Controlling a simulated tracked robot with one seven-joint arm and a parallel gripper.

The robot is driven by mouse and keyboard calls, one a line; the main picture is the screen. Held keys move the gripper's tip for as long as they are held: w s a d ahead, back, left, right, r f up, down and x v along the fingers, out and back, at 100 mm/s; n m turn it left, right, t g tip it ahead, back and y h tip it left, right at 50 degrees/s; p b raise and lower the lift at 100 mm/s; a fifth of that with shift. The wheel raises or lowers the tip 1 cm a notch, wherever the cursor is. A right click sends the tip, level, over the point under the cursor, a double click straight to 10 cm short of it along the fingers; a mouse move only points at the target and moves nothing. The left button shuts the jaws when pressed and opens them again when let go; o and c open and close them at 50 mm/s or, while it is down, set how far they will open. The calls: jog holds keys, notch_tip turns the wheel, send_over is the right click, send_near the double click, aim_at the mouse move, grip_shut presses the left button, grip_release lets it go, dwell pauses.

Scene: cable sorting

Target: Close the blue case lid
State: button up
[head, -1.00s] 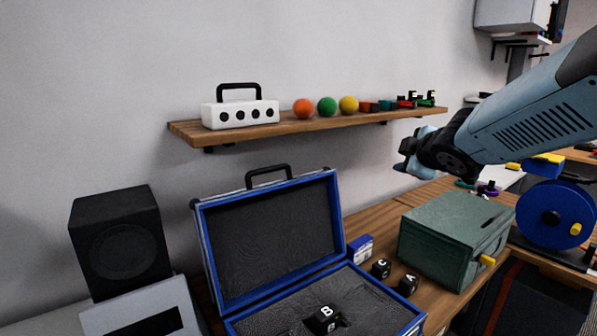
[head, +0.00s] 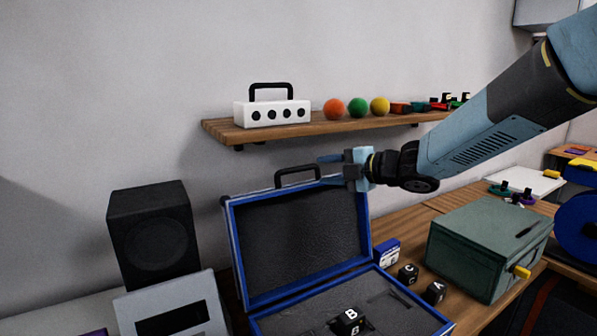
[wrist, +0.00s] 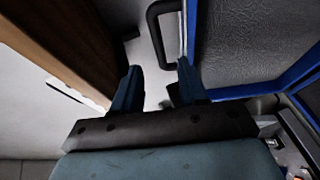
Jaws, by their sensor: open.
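The blue case stands open on the bench, its lid (head: 300,235) raised upright with a black lining and a blue rim. A black handle (head: 297,176) sits on the lid's top edge. The case base (head: 385,318) holds a black block marked B (head: 349,321). My gripper (head: 328,171) is open at the lid's upper right corner, its fingers pointing left toward the handle. In the wrist view the two fingers (wrist: 156,88) are apart with nothing held between them. The handle (wrist: 163,40) and lid lining (wrist: 245,45) show ahead of them. I cannot tell if a finger touches the lid.
A wooden shelf (head: 325,128) with a white box (head: 272,113) and coloured balls runs just above my gripper. A black speaker (head: 152,235) stands left of the case. Black blocks (head: 408,274) and a green box (head: 490,250) are to the right.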

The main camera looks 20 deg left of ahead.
aim_at(300, 170)
jog(key=x, duration=0.9)
jog(key=shift+w+a+f, duration=0.15)
jog(key=shift+a, duration=0.2)
grip_shut()
